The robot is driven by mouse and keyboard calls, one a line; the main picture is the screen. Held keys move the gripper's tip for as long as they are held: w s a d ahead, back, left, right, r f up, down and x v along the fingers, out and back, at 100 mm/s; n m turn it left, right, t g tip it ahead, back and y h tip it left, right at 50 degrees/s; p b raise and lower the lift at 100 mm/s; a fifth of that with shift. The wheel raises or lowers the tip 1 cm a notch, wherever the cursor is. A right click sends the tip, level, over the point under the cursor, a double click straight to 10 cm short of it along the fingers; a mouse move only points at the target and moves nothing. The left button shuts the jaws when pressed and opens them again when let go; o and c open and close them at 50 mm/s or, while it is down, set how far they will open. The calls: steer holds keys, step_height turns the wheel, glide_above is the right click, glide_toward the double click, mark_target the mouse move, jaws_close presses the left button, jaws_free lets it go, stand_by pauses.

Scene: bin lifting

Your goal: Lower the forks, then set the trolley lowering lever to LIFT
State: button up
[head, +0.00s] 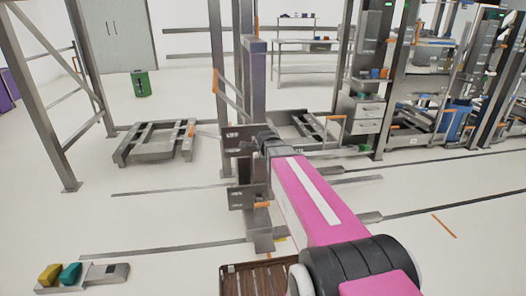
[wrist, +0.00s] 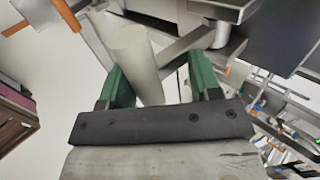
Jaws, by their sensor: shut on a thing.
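My pink arm reaches forward to the grey post (head: 255,90), and my gripper (head: 262,142) is at an upper dark plate (head: 238,137) lettered LIFT. In the wrist view the green fingers (wrist: 160,85) are shut around a pale grey cylindrical handle (wrist: 135,55), which looks like the lever's grip. A lower dark plate (head: 241,197) on the same post has a short orange-tipped lever (head: 262,205). Its lettering is too small to read. Long flat grey bars, which may be forks, lie low over the floor (head: 165,188). The lever's exact setting is hidden by my gripper.
A low grey pallet-like frame (head: 157,141) stands left of the post. A brown slatted crate (head: 228,283) is at the bottom. A tray with yellow and teal pieces (head: 105,274) lies lower left. A green bin (head: 141,84) stands at the back. Racks crowd the right.

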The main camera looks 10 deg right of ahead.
steer(key=shift+w+f, duration=0.1)
steer(key=shift+f, duration=1)
steer(key=shift+x, duration=1)
steer(key=shift+f, duration=0.2)
steer(key=o, duration=1.3)
steer(key=v, duration=1.3)
steer(key=shift+s+f, duration=0.3)
steer(key=shift+s, duration=0.1)
